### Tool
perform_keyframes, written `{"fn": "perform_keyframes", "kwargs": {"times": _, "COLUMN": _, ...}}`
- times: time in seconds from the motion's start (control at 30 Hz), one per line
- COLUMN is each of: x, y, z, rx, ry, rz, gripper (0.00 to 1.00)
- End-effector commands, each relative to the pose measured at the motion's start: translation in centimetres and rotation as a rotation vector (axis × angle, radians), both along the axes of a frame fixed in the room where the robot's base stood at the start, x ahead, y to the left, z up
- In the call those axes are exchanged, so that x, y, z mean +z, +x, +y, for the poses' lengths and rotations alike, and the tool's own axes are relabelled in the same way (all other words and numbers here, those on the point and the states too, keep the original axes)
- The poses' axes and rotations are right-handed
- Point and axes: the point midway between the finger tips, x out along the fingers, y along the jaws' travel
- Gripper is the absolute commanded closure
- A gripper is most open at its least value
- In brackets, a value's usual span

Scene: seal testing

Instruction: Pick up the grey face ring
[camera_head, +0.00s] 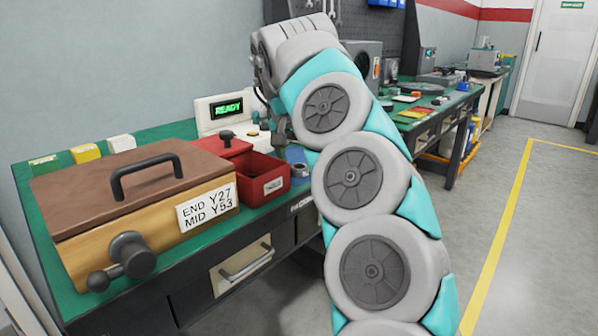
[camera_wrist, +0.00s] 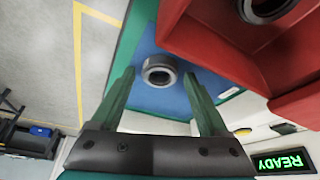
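A grey ring (camera_wrist: 160,71) with a dark hole stands on a blue mat (camera_wrist: 178,96) in the wrist view. My gripper (camera_wrist: 158,76) is open, with one green finger on either side of the ring in the picture. Gaps show between the ring and both fingers, so it is not held. In the head view the ring (camera_head: 301,170) shows small on the blue mat, right of the red bin. My arm hides part of the gripper and of the mat there.
A red bin (camera_head: 272,187) stands close beside the mat; another dark ring (camera_wrist: 264,9) shows inside red walls in the wrist view. A brown-lidded wooden box (camera_head: 150,228) with handle and knob fills the bench's left. A READY display (camera_head: 227,110) stands behind.

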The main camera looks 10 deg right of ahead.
Motion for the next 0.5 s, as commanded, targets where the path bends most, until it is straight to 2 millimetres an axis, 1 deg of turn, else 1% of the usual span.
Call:
{"fn": "perform_keyframes", "kwargs": {"times": 0.03, "x": 0.00, "y": 0.00, "z": 0.00, "rx": 0.000, "ry": 0.000, "rz": 0.000, "gripper": 0.29}}
{"fn": "perform_keyframes", "kwargs": {"times": 0.07, "x": 0.00, "y": 0.00, "z": 0.00, "rx": 0.000, "ry": 0.000, "rz": 0.000, "gripper": 0.32}}
{"fn": "perform_keyframes", "kwargs": {"times": 0.5, "x": 0.01, "y": 0.00, "z": 0.00, "rx": 0.000, "ry": 0.000, "rz": 0.000, "gripper": 0.82}}
